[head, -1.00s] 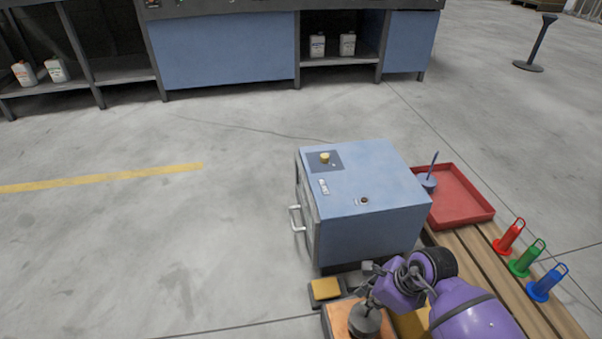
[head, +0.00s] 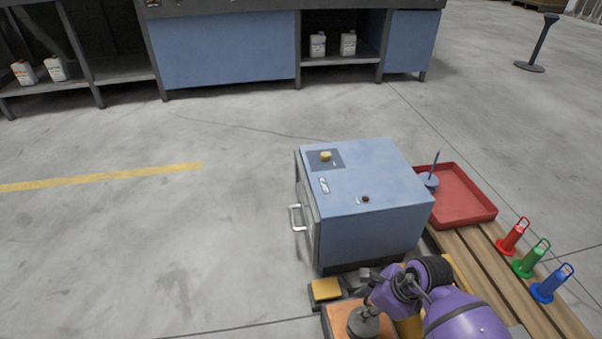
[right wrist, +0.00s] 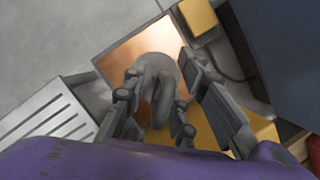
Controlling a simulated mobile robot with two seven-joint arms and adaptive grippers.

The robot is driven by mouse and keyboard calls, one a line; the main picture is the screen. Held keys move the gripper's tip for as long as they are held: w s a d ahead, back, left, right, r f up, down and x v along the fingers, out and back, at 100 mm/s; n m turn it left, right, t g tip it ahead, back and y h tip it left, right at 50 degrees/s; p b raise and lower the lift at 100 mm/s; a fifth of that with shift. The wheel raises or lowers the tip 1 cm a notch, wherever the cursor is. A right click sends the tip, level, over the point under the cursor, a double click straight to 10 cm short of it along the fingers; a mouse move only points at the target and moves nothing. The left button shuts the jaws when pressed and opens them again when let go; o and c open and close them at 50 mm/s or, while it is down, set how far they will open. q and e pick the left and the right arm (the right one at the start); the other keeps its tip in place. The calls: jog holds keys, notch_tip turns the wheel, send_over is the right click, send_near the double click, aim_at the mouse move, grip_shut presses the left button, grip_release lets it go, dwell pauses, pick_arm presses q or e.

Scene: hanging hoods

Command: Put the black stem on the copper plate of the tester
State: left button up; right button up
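The black stem (head: 364,322) looks dark grey, with a round base and a loop handle. It stands on the copper plate (head: 340,317) at the bottom of the head view. In the right wrist view the stem (right wrist: 150,72) is over the copper plate (right wrist: 122,62), its handle between my fingers. My right gripper (right wrist: 160,80) is open around the handle, with its fingers apart on both sides. In the head view the arm and gripper (head: 385,290) hide part of the plate. The tester's yellow pad (head: 325,289) lies just behind the plate. My left gripper is out of view.
A blue cabinet (head: 370,185) with a front handle stands close behind the gripper. A red tray (head: 462,200) holds a blue-grey upright piece (head: 430,181). Red (head: 512,238), green (head: 531,260) and blue (head: 552,284) stems stand at the right. Floor at left is clear.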

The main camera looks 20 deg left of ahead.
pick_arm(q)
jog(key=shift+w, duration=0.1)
pick_arm(e)
jog(key=shift+r, duration=0.1)
pick_arm(q)
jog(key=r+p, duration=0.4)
jog(key=p, duration=0.1)
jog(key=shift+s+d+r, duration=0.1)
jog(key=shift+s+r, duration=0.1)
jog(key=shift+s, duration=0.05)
pick_arm(e)
jog(key=v, duration=1.2)
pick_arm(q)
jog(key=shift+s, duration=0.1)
pick_arm(e)
jog(key=shift+r, duration=0.1)
